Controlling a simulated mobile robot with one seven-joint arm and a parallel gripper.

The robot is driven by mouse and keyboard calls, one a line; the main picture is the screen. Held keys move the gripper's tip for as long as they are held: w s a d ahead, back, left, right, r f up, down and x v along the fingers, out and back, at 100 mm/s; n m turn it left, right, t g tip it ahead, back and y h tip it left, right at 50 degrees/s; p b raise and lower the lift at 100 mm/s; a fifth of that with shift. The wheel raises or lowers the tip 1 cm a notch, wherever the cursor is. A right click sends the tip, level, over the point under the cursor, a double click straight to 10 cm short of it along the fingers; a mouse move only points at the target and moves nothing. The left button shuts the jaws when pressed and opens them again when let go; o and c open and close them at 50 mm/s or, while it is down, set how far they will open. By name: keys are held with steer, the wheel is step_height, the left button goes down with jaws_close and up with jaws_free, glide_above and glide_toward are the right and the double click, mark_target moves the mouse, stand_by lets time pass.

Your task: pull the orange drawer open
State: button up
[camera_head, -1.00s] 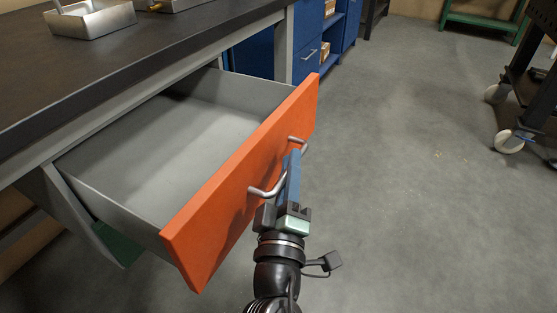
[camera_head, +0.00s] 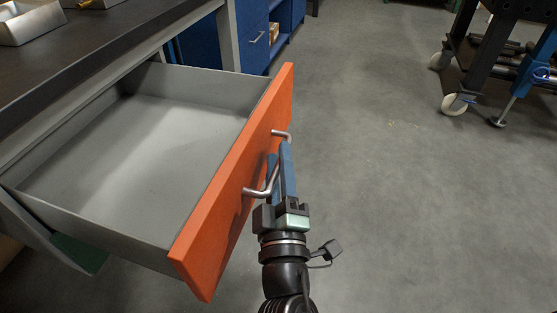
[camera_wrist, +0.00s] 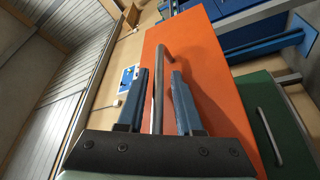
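The orange drawer (camera_head: 215,228) stands well out from the workbench, its grey inside empty. Its front also fills the middle of the wrist view (camera_wrist: 215,85). A silver bar handle (camera_head: 249,191) is fixed to the front; it also shows in the wrist view (camera_wrist: 157,100). My gripper (camera_head: 280,150) is at the handle, with its two blue fingers on either side of the bar. In the wrist view my gripper (camera_wrist: 160,75) has its fingers apart, with narrow gaps between them and the bar. Part of the bar is hidden behind a finger in the head view.
The dark bench top (camera_head: 90,55) carries metal trays (camera_head: 28,22) at the back left. Blue cabinets (camera_head: 255,35) stand beyond the bench. A dark wheeled cart (camera_head: 480,62) is at the upper right. The grey floor (camera_head: 420,210) to the right is clear.

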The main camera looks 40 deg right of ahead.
steer(key=shift+o, duration=0.4)
steer(key=shift+s+f, duration=0.1)
steer(key=shift+s, duration=0.1)
steer(key=b+v, duration=0.6)
steer(key=v, duration=0.6)
steer(key=shift+s+a, duration=0.15)
steer(key=shift+a, duration=0.1)
